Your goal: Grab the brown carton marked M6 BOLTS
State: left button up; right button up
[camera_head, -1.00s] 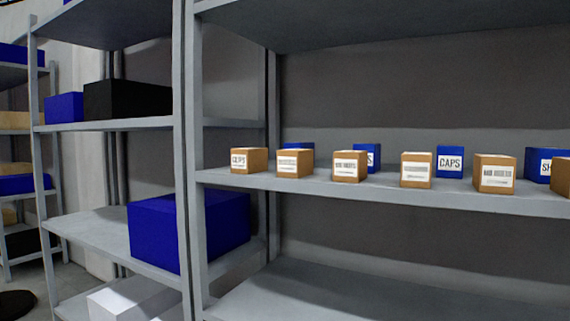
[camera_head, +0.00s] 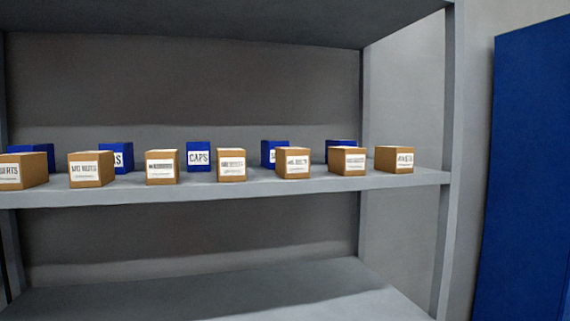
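Several brown cartons with white labels stand in a front row on the grey shelf. The label on one brown carton (camera_head: 293,163), right of the middle, seems to read M6 BOLTS, but it is small and blurred. A carton (camera_head: 91,169) at the left has a label that looks like NUTS. Other brown cartons (camera_head: 161,167), (camera_head: 231,165), (camera_head: 347,161) and (camera_head: 394,160) have labels too blurred to read surely. A carton (camera_head: 24,171) at the left edge is partly cut off. Neither of my grippers is in view.
Blue boxes stand behind the cartons, one marked CAPS (camera_head: 198,157). The grey shelf (camera_head: 240,190) has an upright post (camera_head: 449,160) at its right end. A lower shelf (camera_head: 250,290) looks empty. A tall blue panel (camera_head: 530,170) stands at the far right.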

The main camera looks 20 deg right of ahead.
aim_at(291, 163)
jog(key=z, duration=0.15)
jog(key=k, duration=0.2)
jog(key=z, duration=3.35)
jog(key=i, duration=0.15)
jog(key=u, duration=2.9)
jog(key=i, duration=1.05)
jog(key=u, duration=1)
